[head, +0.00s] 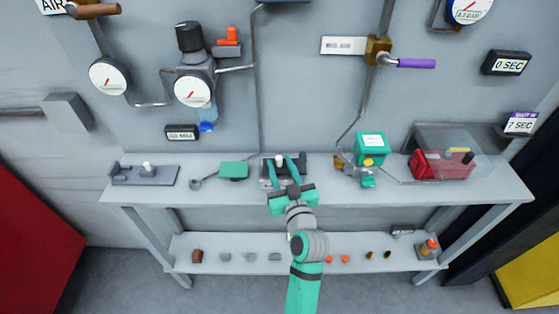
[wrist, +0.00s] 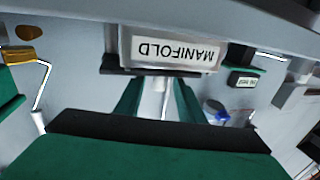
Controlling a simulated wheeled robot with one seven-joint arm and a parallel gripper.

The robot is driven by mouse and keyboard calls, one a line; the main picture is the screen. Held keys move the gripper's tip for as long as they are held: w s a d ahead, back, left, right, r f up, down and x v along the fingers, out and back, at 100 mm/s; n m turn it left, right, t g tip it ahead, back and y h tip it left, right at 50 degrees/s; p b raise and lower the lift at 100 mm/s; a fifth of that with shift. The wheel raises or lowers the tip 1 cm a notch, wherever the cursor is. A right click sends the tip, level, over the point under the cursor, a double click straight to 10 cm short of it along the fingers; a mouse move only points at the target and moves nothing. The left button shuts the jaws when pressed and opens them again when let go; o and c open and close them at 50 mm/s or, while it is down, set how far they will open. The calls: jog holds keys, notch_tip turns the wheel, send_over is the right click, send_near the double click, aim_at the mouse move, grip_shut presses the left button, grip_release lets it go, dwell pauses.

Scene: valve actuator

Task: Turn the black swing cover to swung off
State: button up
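My gripper (head: 280,168) reaches over the middle of the bench; its two teal fingers are apart. In the wrist view the fingers (wrist: 160,98) also stand apart, with a thin pale post visible between them and no clear contact. A dark, black-and-grey fixture (head: 299,163) sits at the fingertips, partly hidden by my gripper; it seems to be the black swing cover, but its exact position is hard to tell. A white MANIFOLD label (wrist: 170,49) appears upside down in the wrist view, with a black strip along its edge.
The bench (head: 490,187) also carries a grey plate (head: 143,175) at left, a teal box (head: 370,148) and a red box (head: 440,165) under a clear cover at right. Gauges and pipes are on the wall above. A lower shelf (head: 225,242) holds small parts.

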jog(key=shift+x, duration=1.15)
jog(key=shift+c, duration=0.5)
grip_shut()
jog(key=shift+w, duration=0.1)
